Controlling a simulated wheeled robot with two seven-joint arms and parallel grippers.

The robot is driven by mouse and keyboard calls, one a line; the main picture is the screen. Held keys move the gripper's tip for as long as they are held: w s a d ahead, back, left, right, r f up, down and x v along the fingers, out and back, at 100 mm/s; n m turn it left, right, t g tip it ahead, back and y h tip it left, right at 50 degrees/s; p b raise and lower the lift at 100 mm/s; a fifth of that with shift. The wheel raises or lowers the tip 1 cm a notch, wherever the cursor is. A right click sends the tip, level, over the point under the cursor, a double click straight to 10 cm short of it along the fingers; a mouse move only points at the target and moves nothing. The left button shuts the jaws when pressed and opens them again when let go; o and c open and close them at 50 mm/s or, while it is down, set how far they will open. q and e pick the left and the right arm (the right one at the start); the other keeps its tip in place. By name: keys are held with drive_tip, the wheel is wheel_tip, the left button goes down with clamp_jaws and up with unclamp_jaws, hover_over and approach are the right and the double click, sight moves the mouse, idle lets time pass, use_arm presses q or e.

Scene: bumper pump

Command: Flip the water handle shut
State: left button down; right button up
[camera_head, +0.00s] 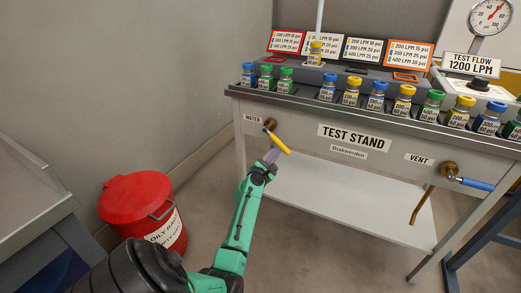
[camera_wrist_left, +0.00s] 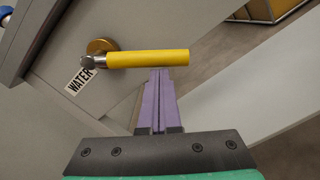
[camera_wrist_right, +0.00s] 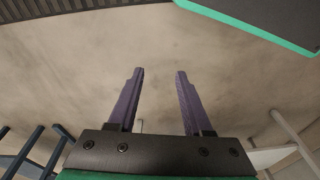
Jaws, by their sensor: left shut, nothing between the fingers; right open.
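The water handle (camera_head: 278,141) is a yellow lever on a brass valve beside the WATER label, on the front panel of the test stand. In the head view it slants down to the right. In the left wrist view the yellow handle (camera_wrist_left: 148,58) lies across the picture from its brass hub. My left gripper (camera_head: 270,157) is shut and empty, its purple fingertips at the handle's lower side. In the left wrist view the fingertips (camera_wrist_left: 159,72) appear to meet the handle; contact is uncertain. My right gripper (camera_wrist_right: 159,75) is open and empty above bare floor, outside the head view.
A blue vent handle (camera_head: 476,184) sits on the stand's right side above a bent brass pipe. Several labelled bottles line the stand's top edge (camera_head: 300,102). A red oily-rag bin (camera_head: 135,200) stands at lower left. A white lower shelf (camera_head: 350,205) lies under the panel.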

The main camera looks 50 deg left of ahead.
use_arm(q)
drive_tip(key=shift+w+d+r+n+p, duration=0.2)
drive_tip(key=shift+d+r+n+p, duration=0.3)
drive_tip(key=shift+r+n+p, duration=0.6)
drive_tip(key=shift+w+d+r+n+p, duration=0.15)
drive_tip(key=shift+d+r+n+p, duration=0.35)
drive_tip(key=shift+n+p, duration=0.95)
drive_tip(key=shift+w+d+r+n+p, duration=0.2)
drive_tip(key=shift+d+r+n+p, duration=0.25)
drive_tip(key=shift+r+n+p, duration=0.65)
use_arm(e)
drive_tip(key=s+d+f, duration=0.4)
drive_tip(key=s+f, duration=0.6)
drive_tip(key=f, duration=0.4)
drive_tip(key=shift+h, duration=0.3)
use_arm(q)
drive_tip(key=shift+f+n, duration=0.25)
